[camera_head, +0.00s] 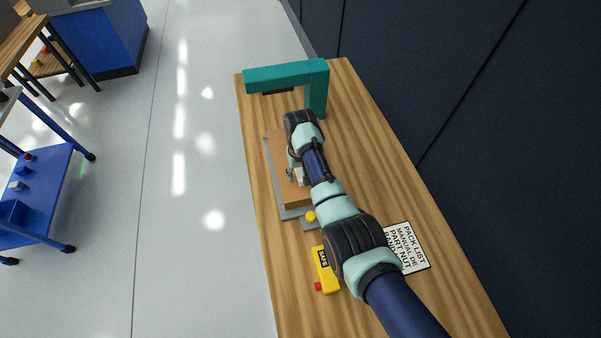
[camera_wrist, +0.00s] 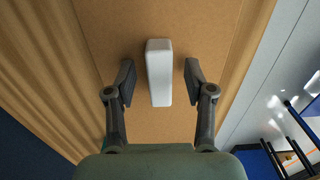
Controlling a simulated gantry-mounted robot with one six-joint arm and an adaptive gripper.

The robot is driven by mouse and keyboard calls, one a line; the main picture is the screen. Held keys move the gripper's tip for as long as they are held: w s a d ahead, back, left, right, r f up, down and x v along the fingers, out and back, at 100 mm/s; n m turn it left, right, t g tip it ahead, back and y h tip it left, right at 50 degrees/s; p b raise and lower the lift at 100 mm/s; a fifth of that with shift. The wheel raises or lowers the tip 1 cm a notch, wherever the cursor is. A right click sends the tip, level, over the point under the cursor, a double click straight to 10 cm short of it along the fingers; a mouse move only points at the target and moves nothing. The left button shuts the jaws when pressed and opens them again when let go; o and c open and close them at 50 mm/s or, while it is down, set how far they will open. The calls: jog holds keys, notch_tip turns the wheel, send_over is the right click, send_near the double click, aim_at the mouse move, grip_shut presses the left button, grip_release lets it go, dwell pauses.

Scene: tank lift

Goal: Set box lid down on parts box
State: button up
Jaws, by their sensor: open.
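The box lid (camera_wrist: 115,40) is a flat brown panel with a white bar-shaped handle (camera_wrist: 159,75) standing on it. In the wrist view my gripper (camera_wrist: 159,80) is open, with one dark finger on each side of the handle and a gap on both sides. In the head view my gripper (camera_head: 296,174) is low over the brown parts box (camera_head: 297,207), partly hidden by my arm. The lid appears to lie level on top of the box. My arm hides much of it, and I cannot make out the seam between them.
The box stands on a grey plate (camera_head: 274,172) on a wooden bench (camera_head: 370,150). A teal overhead frame (camera_head: 290,75) rises behind it. A yellow knob (camera_head: 310,216), a yellow control box (camera_head: 326,271) and a pack list sign (camera_head: 408,248) are nearer. A dark wall is at right.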

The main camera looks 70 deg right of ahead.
notch_tip(320, 180, up, 12)
dwell(0.4)
dwell(0.7)
